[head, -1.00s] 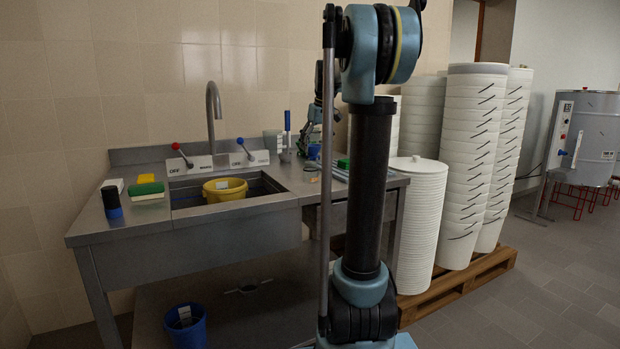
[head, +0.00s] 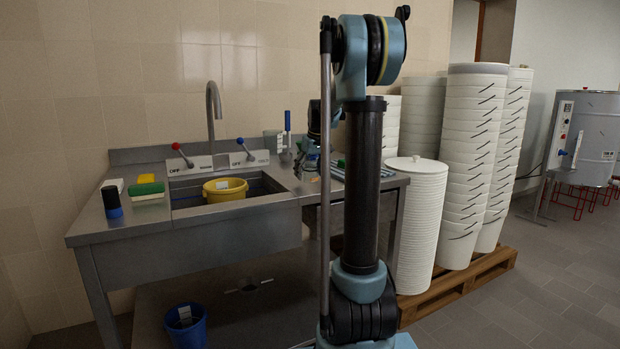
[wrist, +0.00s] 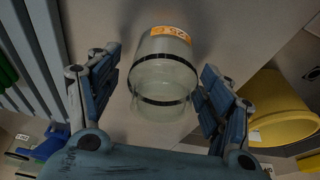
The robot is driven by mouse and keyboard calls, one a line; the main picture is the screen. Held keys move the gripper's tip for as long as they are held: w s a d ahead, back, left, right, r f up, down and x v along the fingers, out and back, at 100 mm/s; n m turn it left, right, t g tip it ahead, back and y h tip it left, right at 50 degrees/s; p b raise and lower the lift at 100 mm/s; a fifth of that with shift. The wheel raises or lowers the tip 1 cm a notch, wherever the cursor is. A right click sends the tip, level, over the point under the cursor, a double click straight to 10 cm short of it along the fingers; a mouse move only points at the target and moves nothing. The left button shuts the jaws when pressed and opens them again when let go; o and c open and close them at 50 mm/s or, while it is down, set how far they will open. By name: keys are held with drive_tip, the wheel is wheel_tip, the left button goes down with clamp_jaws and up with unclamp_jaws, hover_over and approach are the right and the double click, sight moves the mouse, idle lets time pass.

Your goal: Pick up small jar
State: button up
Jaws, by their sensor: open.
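The small jar (wrist: 163,72) is clear glass with a dark band and an orange label; it stands on the steel counter in the wrist view. My gripper (wrist: 157,62) is open, with one finger on each side of the jar and a visible gap on both sides. In the head view my gripper (head: 309,160) is low over the right part of the counter, partly behind my arm. I cannot make out the jar in the head view.
The yellow bucket (head: 224,189) sits in the sink, left of my gripper; it also shows in the wrist view (wrist: 272,108). A ribbed drainer (wrist: 52,42) lies on the jar's other side. The tap (head: 212,105) rises behind the sink. White bucket stacks (head: 473,165) stand right.

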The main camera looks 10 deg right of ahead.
drive_tip(key=shift+f, duration=0.35)
drive_tip(key=c, duration=1.2)
drive_tip(key=shift+r, duration=0.1)
wheel_tip(320, 180, up, 10)
drive_tip(key=shift+f, duration=0.1)
